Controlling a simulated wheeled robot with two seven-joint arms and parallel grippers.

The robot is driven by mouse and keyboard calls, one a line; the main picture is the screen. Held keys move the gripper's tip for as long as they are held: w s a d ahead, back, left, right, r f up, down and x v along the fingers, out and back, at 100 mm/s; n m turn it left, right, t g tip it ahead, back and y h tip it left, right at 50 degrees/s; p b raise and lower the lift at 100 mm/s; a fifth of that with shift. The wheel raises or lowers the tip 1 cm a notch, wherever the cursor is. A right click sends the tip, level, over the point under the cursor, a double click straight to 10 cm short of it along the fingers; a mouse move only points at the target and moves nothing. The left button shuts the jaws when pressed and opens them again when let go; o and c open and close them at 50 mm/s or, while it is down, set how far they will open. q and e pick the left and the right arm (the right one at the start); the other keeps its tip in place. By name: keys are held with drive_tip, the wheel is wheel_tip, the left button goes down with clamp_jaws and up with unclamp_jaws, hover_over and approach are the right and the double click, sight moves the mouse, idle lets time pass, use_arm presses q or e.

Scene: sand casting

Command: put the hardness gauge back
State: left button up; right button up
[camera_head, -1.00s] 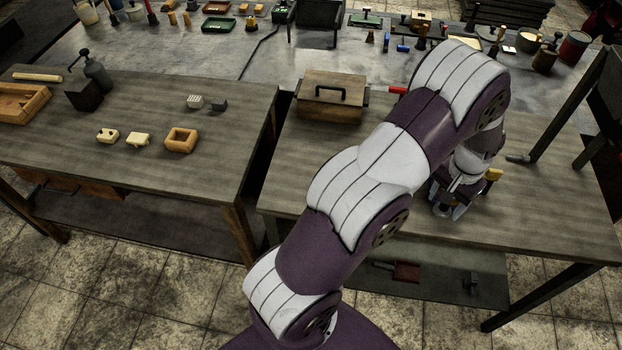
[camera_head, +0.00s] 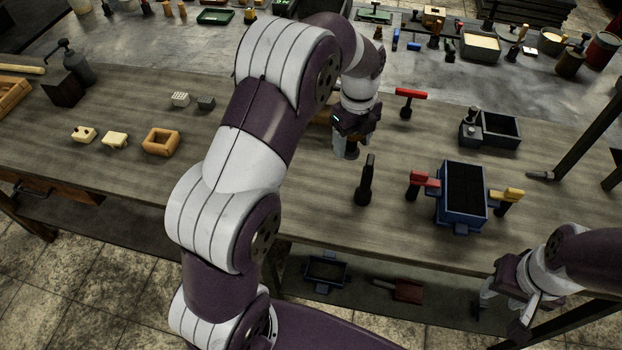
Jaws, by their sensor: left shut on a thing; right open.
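My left gripper (camera_head: 347,135) is above the right-hand table, left of the dark upright tool. It is shut on a small grey piece (camera_head: 347,150), which I take to be the hardness gauge; the fingers hide most of it. I cannot tell whether it touches the table. A blue moulding box (camera_head: 445,212) filled with dark sand stands right of this gripper, with a red-handled piece (camera_head: 422,181) and a yellow-handled piece (camera_head: 508,196) at its sides. My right gripper (camera_head: 503,310) is open and empty, in front of the table's front edge at lower right.
A dark upright tool (camera_head: 366,182) stands between the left gripper and the blue box. A red-handled tool (camera_head: 409,97) and a dark open box (camera_head: 497,130) are further back. The wooden case (camera_head: 318,116) is mostly hidden behind my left arm.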

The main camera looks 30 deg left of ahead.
use_arm(q)
drive_tip(key=s+a+f, duration=0.1)
drive_tip(key=s+a, duration=0.1)
drive_tip(key=s+a+f+p, duration=0.1)
drive_tip(key=s+a+f, duration=0.1)
drive_tip(key=a, duration=0.1)
drive_tip(key=s+a+f, duration=0.2)
drive_tip(key=shift+s+a+p, duration=0.15)
drive_tip(key=shift+a+p, duration=0.2)
drive_tip(key=shift+a, duration=0.05)
drive_tip(key=f, duration=0.3)
drive_tip(key=a+f+p, duration=0.1)
drive_tip(key=shift+s+f, duration=0.25)
drive_tip(key=shift+s, duration=0.05)
drive_tip(key=shift+f, duration=0.4)
drive_tip(key=shift+f, duration=0.15)
drive_tip(key=o, duration=1.4)
